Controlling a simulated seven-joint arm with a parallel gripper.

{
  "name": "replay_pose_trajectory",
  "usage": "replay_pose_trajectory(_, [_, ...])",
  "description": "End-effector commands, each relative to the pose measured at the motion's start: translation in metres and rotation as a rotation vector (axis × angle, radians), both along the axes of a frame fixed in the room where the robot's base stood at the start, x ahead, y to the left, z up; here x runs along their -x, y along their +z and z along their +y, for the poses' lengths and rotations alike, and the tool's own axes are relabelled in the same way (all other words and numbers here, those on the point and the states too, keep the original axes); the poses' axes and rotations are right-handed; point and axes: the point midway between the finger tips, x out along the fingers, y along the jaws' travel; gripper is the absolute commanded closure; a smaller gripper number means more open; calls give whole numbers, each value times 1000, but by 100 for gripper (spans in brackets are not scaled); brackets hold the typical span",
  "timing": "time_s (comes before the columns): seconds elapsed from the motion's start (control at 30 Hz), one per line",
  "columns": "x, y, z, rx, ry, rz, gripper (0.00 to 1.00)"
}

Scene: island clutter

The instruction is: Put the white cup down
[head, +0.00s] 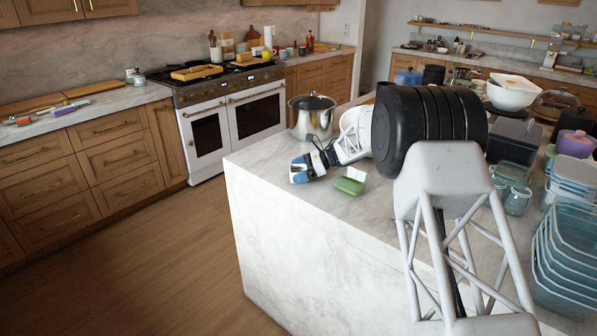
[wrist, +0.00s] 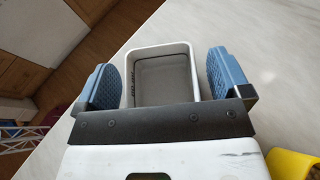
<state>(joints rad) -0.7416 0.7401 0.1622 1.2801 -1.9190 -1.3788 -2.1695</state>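The white cup (wrist: 161,80) shows in the wrist view as a rounded, box-shaped vessel with a grey inside, its opening facing the camera. In the head view my gripper (head: 302,168) is low near the left edge of the marble island (head: 290,235). The cup is hard to make out there. I cannot tell whether its base touches the counter.
A green item (head: 350,183) lies just right of my gripper, and a steel pot (head: 312,115) stands behind it. A yellow object (wrist: 293,165) shows at the wrist view's lower right. Stacked containers (head: 568,250) crowd the island's right side. Open floor lies beyond the island's left edge.

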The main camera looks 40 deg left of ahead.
Motion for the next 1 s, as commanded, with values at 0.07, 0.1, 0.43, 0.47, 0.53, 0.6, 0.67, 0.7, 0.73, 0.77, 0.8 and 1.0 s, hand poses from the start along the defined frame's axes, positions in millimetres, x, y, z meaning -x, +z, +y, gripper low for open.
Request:
replay_pose_trajectory(0.07, [2,-24,-7,21,-3,21,5])
replay_pose_trajectory(0.1, [1,-24,-7,21,-3,21,5])
replay_pose_trajectory(0.43, [-2,-22,-10,20,-3,20,5])
replay_pose_trajectory(0.47, [-3,-21,-11,20,-3,20,5])
replay_pose_trajectory(0.53, [-6,-19,-14,19,-4,21,5])
replay_pose_trajectory(0.6, [-10,-16,-17,19,-5,20,5])
replay_pose_trajectory(0.67, [-14,-13,-21,18,-5,19,5])
replay_pose_trajectory(0.7, [-17,-10,-24,17,-6,17,5])
replay_pose_trajectory(0.73, [-19,-9,-26,17,-6,17,5])
replay_pose_trajectory(0.77, [-22,-6,-28,16,-5,16,5])
replay_pose_trajectory(0.8, [-24,-3,-30,15,-5,15,5])
replay_pose_trajectory(1.0, [-39,14,-43,7,-3,7,5])
